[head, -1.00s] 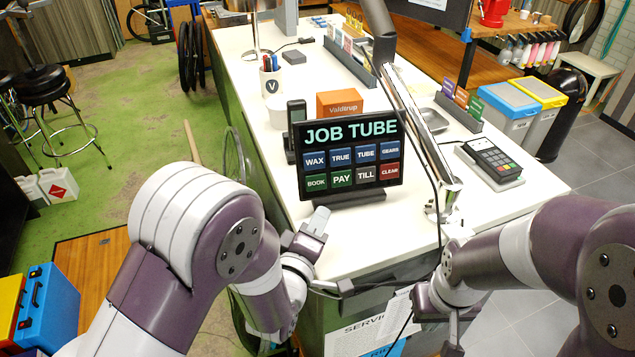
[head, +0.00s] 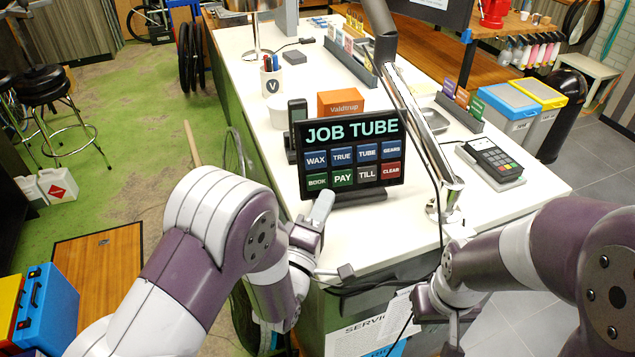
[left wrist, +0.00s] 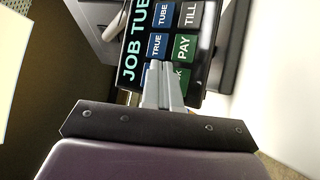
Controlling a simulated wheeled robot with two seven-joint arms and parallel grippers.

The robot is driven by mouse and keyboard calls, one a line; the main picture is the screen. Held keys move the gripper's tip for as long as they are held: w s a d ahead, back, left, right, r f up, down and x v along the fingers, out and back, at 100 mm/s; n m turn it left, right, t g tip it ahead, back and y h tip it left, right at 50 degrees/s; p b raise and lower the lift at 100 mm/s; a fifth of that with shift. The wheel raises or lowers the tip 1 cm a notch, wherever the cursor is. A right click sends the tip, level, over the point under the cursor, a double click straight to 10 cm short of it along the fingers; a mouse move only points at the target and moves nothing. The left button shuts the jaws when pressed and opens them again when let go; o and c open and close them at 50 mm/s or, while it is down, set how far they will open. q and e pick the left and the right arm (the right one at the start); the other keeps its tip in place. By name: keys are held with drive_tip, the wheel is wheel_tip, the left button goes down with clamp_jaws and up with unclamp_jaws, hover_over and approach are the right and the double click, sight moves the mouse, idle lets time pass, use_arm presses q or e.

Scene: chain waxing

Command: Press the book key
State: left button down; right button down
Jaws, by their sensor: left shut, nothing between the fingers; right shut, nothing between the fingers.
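The book key (head: 317,181) is the green key at the lower left of the dark touch screen (head: 350,128), which reads "JOB TUBE". My left gripper (head: 323,203) is shut and empty, its tips just in front of the screen's lower left part, below and near the book key. In the left wrist view my left gripper's fingers (left wrist: 160,75) point at the screen and partly cover the book key (left wrist: 184,78). Whether they touch the screen cannot be told. My right gripper (head: 452,340) is low at the bottom edge, in front of the counter, away from the screen.
The screen stands on a white counter (head: 400,235). An orange box (head: 340,102) and a dark handset (head: 297,115) are behind it. A lamp post (head: 443,207) and a card terminal (head: 490,158) are to its right. The counter front right is clear.

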sight(326, 176)
use_arm(q)
drive_tip(key=shift+w+a+f+b, duration=0.15)
drive_tip(key=shift+w+f+b, duration=0.1)
drive_tip(key=shift+w, duration=0.3)
drive_tip(key=shift+w+a+f+b, duration=0.15)
drive_tip(key=shift+w+f+b, duration=0.1)
drive_tip(key=shift+w, duration=0.25)
drive_tip(key=shift+w+a, duration=0.15)
drive_tip(key=shift+w, duration=0.55)
idle(0.7)
drive_tip(key=shift+w+a+f+b, duration=0.15)
drive_tip(key=shift+w+b, duration=0.1)
drive_tip(key=shift+b, duration=0.3)
drive_tip(key=shift+w, duration=0.1)
drive_tip(key=shift+w+b, duration=0.3)
drive_tip(key=shift+w, duration=0.05)
idle(0.3)
drive_tip(key=shift+s, duration=0.8)
